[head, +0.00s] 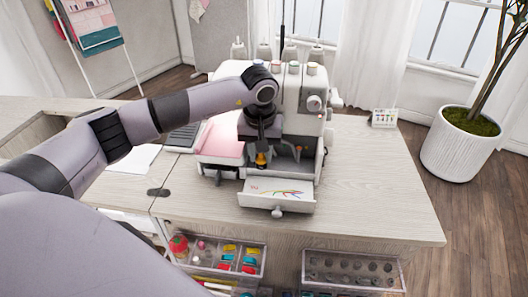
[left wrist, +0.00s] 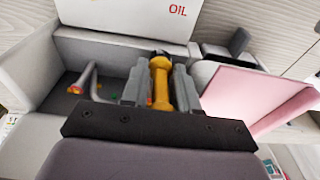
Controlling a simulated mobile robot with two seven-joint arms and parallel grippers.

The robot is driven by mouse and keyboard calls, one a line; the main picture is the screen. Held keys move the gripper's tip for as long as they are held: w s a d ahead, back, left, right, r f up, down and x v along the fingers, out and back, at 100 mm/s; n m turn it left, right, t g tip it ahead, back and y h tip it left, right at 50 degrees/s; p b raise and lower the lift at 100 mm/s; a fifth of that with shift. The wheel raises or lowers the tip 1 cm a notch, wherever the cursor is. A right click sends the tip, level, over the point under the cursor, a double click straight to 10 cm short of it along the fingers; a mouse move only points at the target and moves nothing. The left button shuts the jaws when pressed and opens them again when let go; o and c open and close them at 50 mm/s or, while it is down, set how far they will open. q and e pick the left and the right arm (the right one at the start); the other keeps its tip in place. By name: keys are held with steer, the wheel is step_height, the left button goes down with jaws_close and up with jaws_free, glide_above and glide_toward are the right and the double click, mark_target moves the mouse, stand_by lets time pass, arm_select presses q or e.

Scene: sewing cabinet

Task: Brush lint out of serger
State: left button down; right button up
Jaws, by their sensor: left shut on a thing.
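The white serger (head: 318,125) stands on the cabinet top with its front cover (head: 290,201) folded down, showing a coloured diagram. My left gripper (head: 261,158) is at the open front of the serger, shut on the brush, whose yellow-orange handle (head: 261,160) shows below it. In the left wrist view the yellow and black brush (left wrist: 160,82) sits between the two grey fingers of the gripper (left wrist: 160,90). Small coloured lint specks (left wrist: 76,89) lie in the grey looper area beside the fingers. The bristles are hidden or too small to tell. My right gripper is not in view.
A pink fabric (head: 221,138) lies at the serger's left. A small calendar-like card (head: 383,118) stands right on the wooden top (head: 380,185). Clear bins (head: 352,270) sit below the front edge. A potted plant (head: 458,150) stands at the right. The right tabletop is clear.

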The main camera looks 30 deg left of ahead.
arm_select(q)
steer(key=shift+a, duration=0.15)
steer(key=shift+s+a+f, duration=0.1)
steer(key=shift+s+a, duration=0.15)
steer(key=shift+a, duration=0.15)
stand_by(0.4)
step_height(320, 180, up, 3)
steer(key=shift+a+r+p, duration=0.1)
steer(key=shift+r+p, duration=0.1)
steer(key=shift+p, duration=0.95)
steer(key=shift+r+p, duration=0.85)
steer(key=shift+r, duration=0.5)
